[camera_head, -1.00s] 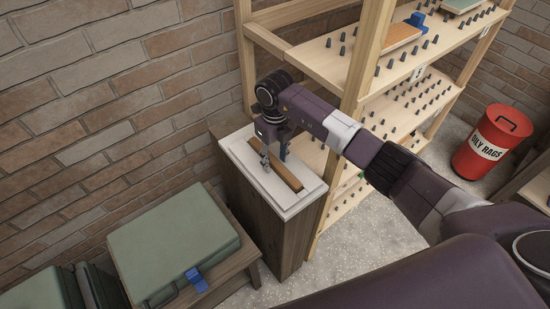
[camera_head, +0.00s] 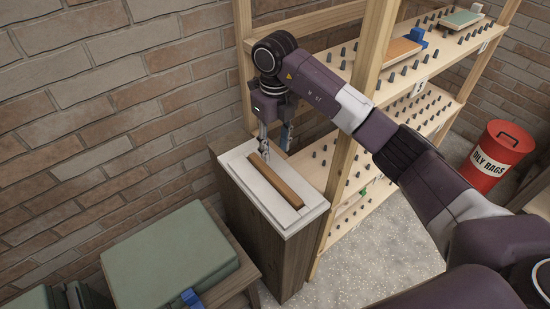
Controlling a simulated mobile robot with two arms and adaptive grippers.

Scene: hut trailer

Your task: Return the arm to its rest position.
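My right arm reaches in from the right. Its gripper (camera_head: 275,148) hangs pointing down above the far end of a narrow cabinet by the brick wall. The two fingers look apart, with nothing seen between them; one shows blue. A brown wooden bar (camera_head: 278,184) lies on the pale top (camera_head: 298,220) of the cabinet, below and apart from the fingers. My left gripper is not in view.
A pegged wooden shelf rack (camera_head: 372,85) stands close behind and right of my gripper. A green case (camera_head: 165,255) lies on a low table at lower left. A red oily-rags bin (camera_head: 492,155) stands at right. Floor between is clear.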

